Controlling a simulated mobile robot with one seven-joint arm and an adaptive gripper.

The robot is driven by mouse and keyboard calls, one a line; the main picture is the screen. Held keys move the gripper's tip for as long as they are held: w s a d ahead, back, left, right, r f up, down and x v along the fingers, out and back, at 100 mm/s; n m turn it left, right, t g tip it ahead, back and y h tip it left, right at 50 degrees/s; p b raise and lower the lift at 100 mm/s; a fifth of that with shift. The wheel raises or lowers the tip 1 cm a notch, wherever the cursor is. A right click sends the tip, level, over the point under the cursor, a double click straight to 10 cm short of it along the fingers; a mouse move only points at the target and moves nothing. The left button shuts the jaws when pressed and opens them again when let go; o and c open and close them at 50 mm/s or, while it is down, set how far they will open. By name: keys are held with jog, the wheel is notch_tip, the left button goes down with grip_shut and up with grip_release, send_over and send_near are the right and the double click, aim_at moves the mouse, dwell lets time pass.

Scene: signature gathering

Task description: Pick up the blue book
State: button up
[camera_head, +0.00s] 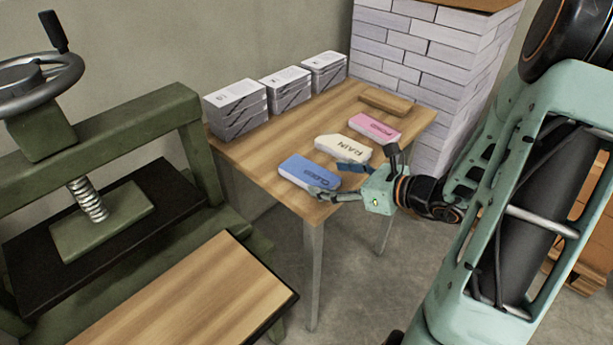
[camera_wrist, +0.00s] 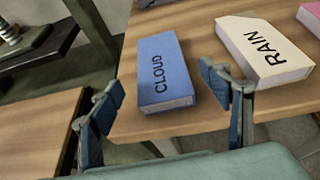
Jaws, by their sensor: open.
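The blue book (camera_head: 308,171), marked CLOUD, lies flat on the wooden table near its front edge. In the wrist view the blue book (camera_wrist: 165,72) lies beyond and between my two fingers, apart from them as far as I can tell. My gripper (camera_head: 333,179) is open and empty at the table's front edge, on the right of the blue book. In the wrist view my gripper (camera_wrist: 160,105) shows one finger on the left of the book and one on its right, the right finger near the cream book.
A cream book (camera_head: 343,147) marked RAIN and a pink book (camera_head: 375,128) lie behind the blue one. A wooden block (camera_head: 386,104) lies at the far end. Paper stacks (camera_head: 236,108) line the wall side. A green press (camera_head: 100,215) stands left of the table (camera_head: 262,155).

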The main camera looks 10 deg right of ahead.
aim_at(310, 172)
jog(key=x, duration=0.7)
jog(key=shift+w+a+r, duration=0.1)
jog(key=shift+w+r, duration=0.05)
jog(key=shift+w, duration=0.05)
jog(key=shift+c, duration=0.6)
jog(key=c, duration=1.3)
